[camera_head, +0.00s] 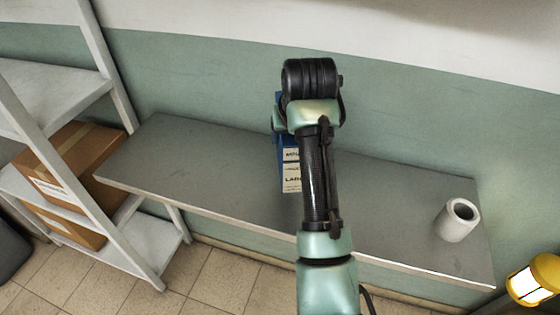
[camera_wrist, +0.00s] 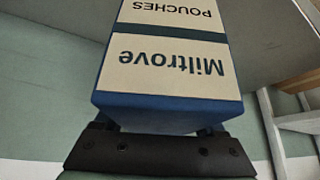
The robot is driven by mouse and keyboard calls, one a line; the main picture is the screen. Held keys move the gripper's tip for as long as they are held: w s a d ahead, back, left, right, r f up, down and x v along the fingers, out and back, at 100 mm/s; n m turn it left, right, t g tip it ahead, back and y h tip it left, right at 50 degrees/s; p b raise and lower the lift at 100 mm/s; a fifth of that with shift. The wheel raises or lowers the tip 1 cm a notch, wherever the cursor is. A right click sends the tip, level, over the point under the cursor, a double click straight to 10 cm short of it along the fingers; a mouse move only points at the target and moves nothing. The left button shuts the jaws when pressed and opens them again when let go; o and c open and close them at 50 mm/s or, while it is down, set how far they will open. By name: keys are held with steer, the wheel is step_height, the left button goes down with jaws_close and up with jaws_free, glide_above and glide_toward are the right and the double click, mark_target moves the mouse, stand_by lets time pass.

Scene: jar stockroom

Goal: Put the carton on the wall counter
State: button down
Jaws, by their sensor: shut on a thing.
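The carton is a blue box with cream label panels. In the head view the carton (camera_head: 291,175) shows behind my arm, over the middle of the counter, partly hidden. In the wrist view the carton (camera_wrist: 168,75) fills the middle, with "Miltrove" and "POUCHES" upside down. My gripper (camera_wrist: 162,133) is shut on the carton's near end; its fingers are mostly hidden there. The wall counter (camera_head: 210,165) is a long grey shelf along the green wall. I cannot tell whether the carton touches the counter.
A white roll (camera_head: 457,220) stands at the counter's right end. A white shelving unit (camera_head: 100,220) with brown boxes (camera_head: 75,165) stands at the left. A yellow lantern (camera_head: 533,281) is at the lower right. The counter's left part is bare.

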mark_target(287, 148)
steer(key=shift+w+f, duration=0.1)
steer(key=shift+w, duration=0.15)
step_height(287, 148, down, 6)
steer(key=shift+s+r+p, duration=0.1)
steer(key=shift+s+p, duration=0.05)
steer(key=shift+p, duration=0.2)
steer(key=shift+f, duration=1.85)
jaws_free()
steer(key=shift+f, duration=0.15)
steer(key=v, duration=1.2)
